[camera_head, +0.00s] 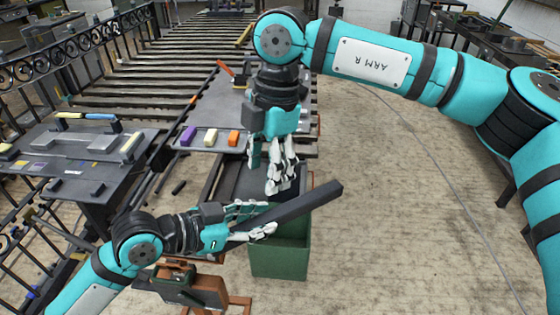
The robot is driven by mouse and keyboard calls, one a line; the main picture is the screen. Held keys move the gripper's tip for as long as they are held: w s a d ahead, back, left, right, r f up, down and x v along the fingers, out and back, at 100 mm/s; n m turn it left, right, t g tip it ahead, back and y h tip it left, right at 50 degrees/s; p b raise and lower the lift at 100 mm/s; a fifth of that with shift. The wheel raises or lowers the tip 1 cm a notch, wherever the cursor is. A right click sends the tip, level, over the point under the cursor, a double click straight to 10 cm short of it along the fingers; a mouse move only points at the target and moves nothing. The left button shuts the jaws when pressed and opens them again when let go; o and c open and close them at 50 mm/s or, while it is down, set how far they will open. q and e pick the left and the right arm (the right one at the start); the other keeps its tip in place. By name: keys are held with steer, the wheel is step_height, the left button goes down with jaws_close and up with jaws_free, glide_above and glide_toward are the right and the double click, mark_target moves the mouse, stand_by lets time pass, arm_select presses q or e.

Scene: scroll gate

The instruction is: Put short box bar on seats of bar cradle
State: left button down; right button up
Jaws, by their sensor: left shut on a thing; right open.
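The short box bar (312,200) is a dark, square-section bar. It slants up to the right above the green bin, with its right end free. My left gripper (262,218) is shut on the bar toward its left end, and the fingers hide part of it. My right gripper (274,178) is open and points down just above the bar; I cannot tell whether it touches it. I cannot clearly make out the bar cradle; an orange-brown stand with a dark fixture (190,287) is below my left gripper, partly hidden.
The green bin (279,262) stands under the bar. A grey table (215,112) behind carries purple, cream and orange blocks (210,137). Another dark table (75,170) with fixtures is at the left, beside a black iron gate (90,45). Open floor (400,220) lies to the right, crossed by a cable.

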mark_target(279, 208)
arm_select(q)
steer(key=shift+r, duration=0.15)
arm_select(e)
steer(key=shift+m+t+h, duration=0.4)
steer(key=shift+h, duration=0.3)
steer(key=f, duration=0.3)
steer(key=d+f, duration=0.1)
steer(key=f, duration=0.3)
steer(key=d+f, duration=0.1)
steer(key=f, duration=0.3)
steer(key=shift+w+d+f, duration=0.15)
steer(key=shift+w+f, duration=0.05)
steer(key=shift+f, duration=0.05)
steer(key=shift+c, duration=0.2)
arm_select(q)
steer(key=shift+d, duration=0.1)
arm_select(e)
jaws_close()
arm_select(q)
steer(key=c, duration=1.2)
jaws_free()
arm_select(e)
steer(key=shift+w+r, duration=0.1)
steer(key=shift+r, duration=0.05)
arm_select(q)
steer(key=shift+o, duration=1.4)
steer(key=shift+a, duration=0.2)
